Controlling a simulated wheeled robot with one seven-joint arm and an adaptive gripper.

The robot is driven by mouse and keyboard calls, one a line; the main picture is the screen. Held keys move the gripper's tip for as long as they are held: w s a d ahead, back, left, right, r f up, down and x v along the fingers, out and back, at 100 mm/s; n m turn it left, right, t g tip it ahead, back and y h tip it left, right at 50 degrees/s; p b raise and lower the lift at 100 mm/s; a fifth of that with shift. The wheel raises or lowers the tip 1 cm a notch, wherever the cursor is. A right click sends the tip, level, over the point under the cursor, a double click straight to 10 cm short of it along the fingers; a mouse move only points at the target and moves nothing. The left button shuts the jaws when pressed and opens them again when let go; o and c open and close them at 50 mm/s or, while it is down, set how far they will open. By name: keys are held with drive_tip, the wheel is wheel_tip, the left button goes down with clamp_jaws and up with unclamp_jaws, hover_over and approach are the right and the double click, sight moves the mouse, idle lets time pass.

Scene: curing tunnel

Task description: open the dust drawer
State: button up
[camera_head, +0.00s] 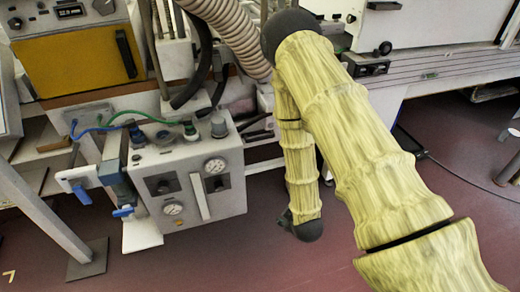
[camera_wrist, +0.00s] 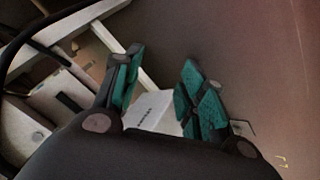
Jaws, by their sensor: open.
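My gripper (camera_wrist: 162,60) shows in the wrist view with its two green-padded fingers spread apart and nothing held between them. A pale block with small dark lettering (camera_wrist: 153,110) shows in the gap between the fingers. It may be the dust drawer, but its label is too small to read and I cannot tell whether the fingers touch it. In the head view my yellow-sleeved arm bends down on the right of the control box, and my gripper cannot be made out there. No drawer is clearly marked in the head view.
The grey control box (camera_head: 190,175) carries gauges, knobs and blue-handled valves. A yellow-fronted unit with a dark handle (camera_head: 125,53) stands above it. A ribbed hose (camera_head: 228,32) hangs beside my arm. The reddish floor (camera_head: 250,260) is open in front; a grey leg stands at left.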

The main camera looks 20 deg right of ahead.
drive_tip(key=w+n+t+b, duration=0.5)
drive_tip(key=w+b, duration=0.4)
drive_tip(key=w, duration=0.6)
drive_tip(key=n+t+y+b, duration=0.1)
drive_tip(key=n+t+b, duration=0.45)
drive_tip(key=b, duration=0.35)
approach(261, 139)
drive_tip(key=shift+n, duration=0.35)
drive_tip(key=w+b, duration=0.2)
drive_tip(key=w, duration=0.8)
drive_tip(key=shift+w+a+r, duration=0.1)
drive_tip(key=shift+w+r, duration=0.05)
drive_tip(key=shift+w, duration=0.1)
drive_tip(key=shift+c, duration=0.5)
clamp_jaws()
